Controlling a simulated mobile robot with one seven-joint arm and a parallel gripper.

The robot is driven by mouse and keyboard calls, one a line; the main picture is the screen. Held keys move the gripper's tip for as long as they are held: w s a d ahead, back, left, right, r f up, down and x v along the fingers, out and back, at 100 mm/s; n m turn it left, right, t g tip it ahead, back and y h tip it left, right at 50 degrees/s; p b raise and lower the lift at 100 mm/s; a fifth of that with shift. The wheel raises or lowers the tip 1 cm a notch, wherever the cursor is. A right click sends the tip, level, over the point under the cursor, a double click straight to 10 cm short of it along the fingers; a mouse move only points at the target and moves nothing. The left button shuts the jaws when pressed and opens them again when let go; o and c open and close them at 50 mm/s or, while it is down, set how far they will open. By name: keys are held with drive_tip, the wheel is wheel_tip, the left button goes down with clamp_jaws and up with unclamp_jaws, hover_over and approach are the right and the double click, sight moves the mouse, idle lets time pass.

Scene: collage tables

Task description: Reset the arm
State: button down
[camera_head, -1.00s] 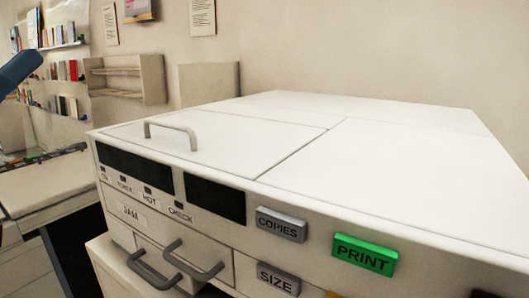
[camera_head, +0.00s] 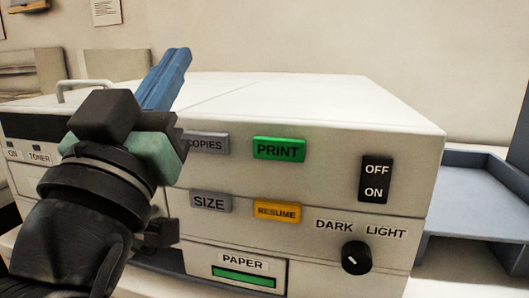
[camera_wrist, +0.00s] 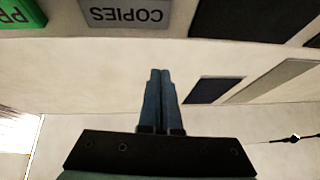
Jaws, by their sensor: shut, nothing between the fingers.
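My gripper (camera_head: 178,62) is in front of the left part of a white copier (camera_head: 330,95), its blue fingers pointing up and away. The fingers are shut with nothing between them. In the wrist view the gripper (camera_wrist: 160,75) shows two blue fingers side by side, below the grey COPIES button (camera_wrist: 128,14), which appears upside down. In the head view my wrist hides part of the copier's front and the left edge of the COPIES button (camera_head: 208,143). I cannot tell whether the fingers touch the copier.
The copier front has a green PRINT button (camera_head: 279,149), a SIZE button (camera_head: 210,202), a yellow RESUME button (camera_head: 277,212), an OFF/ON switch (camera_head: 376,180) and a black knob (camera_head: 356,257). A grey handle (camera_head: 86,88) stands on the lid. A blue-grey tray (camera_head: 480,250) lies at the right.

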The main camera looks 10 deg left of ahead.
drive_tip(key=s+d+t+h+b, duration=0.1)
drive_tip(key=s+d+t+b, duration=0.15)
drive_tip(key=d, duration=0.55)
drive_tip(key=s+d+t+b, duration=0.1)
drive_tip(key=s+d, duration=0.3)
drive_tip(key=d, duration=0.3)
wheel_tip(320, 180, up, 23)
drive_tip(key=p, duration=2.3)
drive_tip(key=shift+m+p, duration=0.3)
drive_tip(key=shift+p, duration=0.05)
